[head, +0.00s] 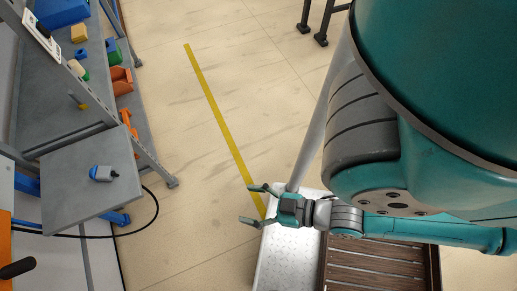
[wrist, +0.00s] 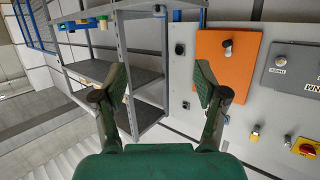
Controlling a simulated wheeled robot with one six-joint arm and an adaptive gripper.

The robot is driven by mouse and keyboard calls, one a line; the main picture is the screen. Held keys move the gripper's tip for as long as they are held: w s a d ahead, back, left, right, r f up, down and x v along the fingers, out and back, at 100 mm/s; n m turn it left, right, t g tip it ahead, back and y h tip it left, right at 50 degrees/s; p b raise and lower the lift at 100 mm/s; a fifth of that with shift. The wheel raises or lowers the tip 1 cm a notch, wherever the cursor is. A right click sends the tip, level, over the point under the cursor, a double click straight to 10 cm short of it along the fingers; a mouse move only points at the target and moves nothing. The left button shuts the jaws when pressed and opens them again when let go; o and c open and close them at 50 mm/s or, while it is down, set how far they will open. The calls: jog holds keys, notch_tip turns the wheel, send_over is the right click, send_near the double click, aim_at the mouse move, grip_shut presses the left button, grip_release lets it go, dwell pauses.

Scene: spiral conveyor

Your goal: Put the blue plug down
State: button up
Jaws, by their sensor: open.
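The blue plug (head: 103,173), blue with a grey end, lies on a grey square shelf plate (head: 75,200) at the left of the head view. My gripper (head: 256,206) is open and empty, well to the right of the plug, above the floor by the metal plate. The wrist view shows its two fingers (wrist: 160,82) spread apart with nothing between them. A small dark and blue thing at the top of the wrist view is too small to tell as the plug.
A grey shelf rack (head: 140,100) holds blue, orange and green items. A black cable (head: 155,215) loops below the plate. A panel with an orange plate (wrist: 222,70) and knobs faces the wrist camera. Open floor with a yellow line (head: 217,115) lies between rack and gripper.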

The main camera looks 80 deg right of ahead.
jog(key=shift+o, duration=0.5)
jog(key=r, duration=0.1)
jog(key=s, duration=0.1)
jog(key=r, duration=0.1)
jog(key=shift+s+a+r+y, duration=0.25)
jog(key=shift+s+r+y, duration=0.05)
jog(key=shift+s+r, duration=0.1)
jog(key=shift+f, duration=0.1)
